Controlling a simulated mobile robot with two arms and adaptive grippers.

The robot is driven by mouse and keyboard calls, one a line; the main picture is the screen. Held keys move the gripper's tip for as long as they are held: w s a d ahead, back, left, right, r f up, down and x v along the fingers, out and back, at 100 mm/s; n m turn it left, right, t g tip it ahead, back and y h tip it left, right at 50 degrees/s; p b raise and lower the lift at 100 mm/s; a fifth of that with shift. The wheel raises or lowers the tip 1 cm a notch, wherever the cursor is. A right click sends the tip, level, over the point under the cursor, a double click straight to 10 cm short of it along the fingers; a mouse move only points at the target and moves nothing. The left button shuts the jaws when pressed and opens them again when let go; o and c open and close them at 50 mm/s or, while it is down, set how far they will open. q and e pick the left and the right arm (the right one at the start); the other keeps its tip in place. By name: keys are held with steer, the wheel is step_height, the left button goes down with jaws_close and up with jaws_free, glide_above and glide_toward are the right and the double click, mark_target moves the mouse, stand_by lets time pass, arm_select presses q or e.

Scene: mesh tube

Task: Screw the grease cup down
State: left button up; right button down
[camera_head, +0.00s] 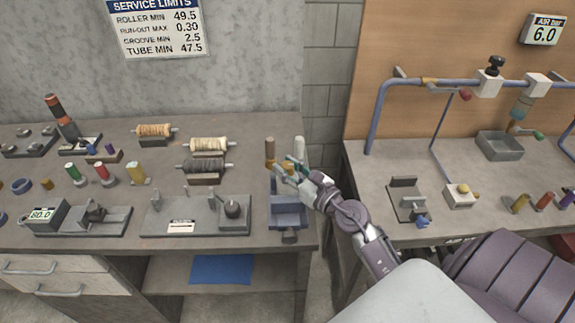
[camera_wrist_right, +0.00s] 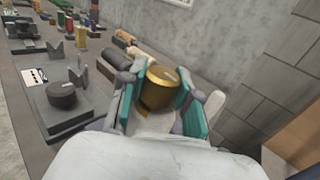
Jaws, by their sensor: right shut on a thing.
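The grease cup (camera_wrist_right: 162,88) is a brass-coloured cylinder with a pale line on its top face. In the right wrist view it sits between the two teal finger pads of my right gripper (camera_wrist_right: 156,92), which is shut on it. What lies under the cup is hidden there by the gripper. In the head view my right gripper (camera_head: 292,170) is at the right end of the left bench, above a blue-grey fixture (camera_head: 289,214). The cup is too small and too covered there to make out clearly. My left gripper is not in view.
Spools and coloured pegs crowd the left bench (camera_head: 270,245). A gap separates it from the right bench (camera_head: 380,165).

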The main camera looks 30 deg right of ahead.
steer(key=c, duration=0.8)
jaws_free()
steer(key=s, duration=0.4)
steer(key=s+d, duration=0.1)
steer(key=s, duration=0.6)
steer(key=shift+s+d, duration=0.4)
